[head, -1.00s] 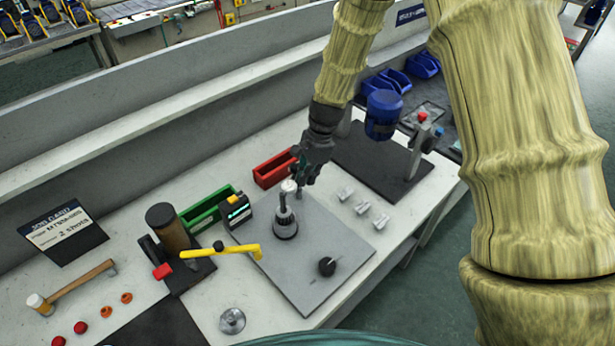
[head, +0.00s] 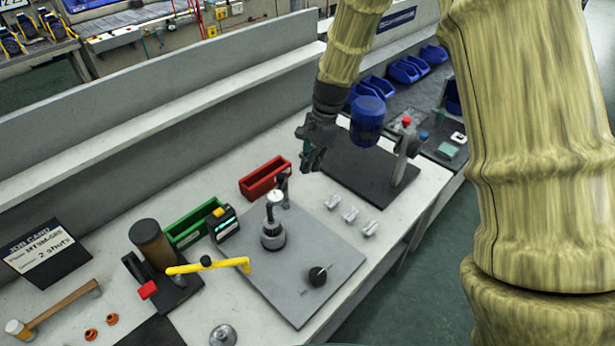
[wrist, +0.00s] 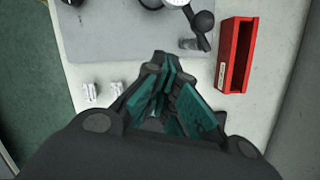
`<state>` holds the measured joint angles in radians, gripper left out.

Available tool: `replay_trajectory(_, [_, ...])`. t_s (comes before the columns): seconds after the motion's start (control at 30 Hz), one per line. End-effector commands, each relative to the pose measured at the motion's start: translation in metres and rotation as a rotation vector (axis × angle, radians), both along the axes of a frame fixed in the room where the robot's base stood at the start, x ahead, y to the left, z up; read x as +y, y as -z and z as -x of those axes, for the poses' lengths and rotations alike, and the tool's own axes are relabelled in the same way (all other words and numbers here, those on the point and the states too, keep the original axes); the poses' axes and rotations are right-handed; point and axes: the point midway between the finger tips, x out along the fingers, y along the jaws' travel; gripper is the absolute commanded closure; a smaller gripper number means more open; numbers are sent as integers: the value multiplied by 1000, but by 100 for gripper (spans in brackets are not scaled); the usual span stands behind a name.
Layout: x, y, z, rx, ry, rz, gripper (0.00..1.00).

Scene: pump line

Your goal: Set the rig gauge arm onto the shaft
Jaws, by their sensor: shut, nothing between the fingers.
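The rig gauge arm (head: 283,182) is dark, with a round knob, and swings from a short post on the grey plate (head: 325,255). Its white-faced dial (head: 274,197) sits over the shaft (head: 272,236), a grey stepped hub with an upright top. I cannot tell whether the dial's tip touches the shaft. In the wrist view the arm's black knob (wrist: 204,20) and part of the dial (wrist: 176,2) show at the top edge; the shaft is out of frame. My gripper (head: 311,163) is shut and empty, above and to the right of the arm, apart from it. Its teal-padded fingers (wrist: 168,65) show close up.
A red bin (head: 265,180) and a green bin (head: 195,225) stand behind the plate. A yellow handle (head: 208,266) reaches over the plate's left side. Small light clips (head: 350,215) lie to the right.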

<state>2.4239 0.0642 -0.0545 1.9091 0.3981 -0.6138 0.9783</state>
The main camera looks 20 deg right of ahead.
Motion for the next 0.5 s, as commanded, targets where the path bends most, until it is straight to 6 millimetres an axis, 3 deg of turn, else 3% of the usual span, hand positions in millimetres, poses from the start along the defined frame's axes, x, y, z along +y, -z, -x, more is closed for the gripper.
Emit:
replay_trajectory(0.23, [-6,-26,-2,-2,-2,1,100])
replay_trajectory(0.5, [-9,-37,-2,1,-1,0,100])
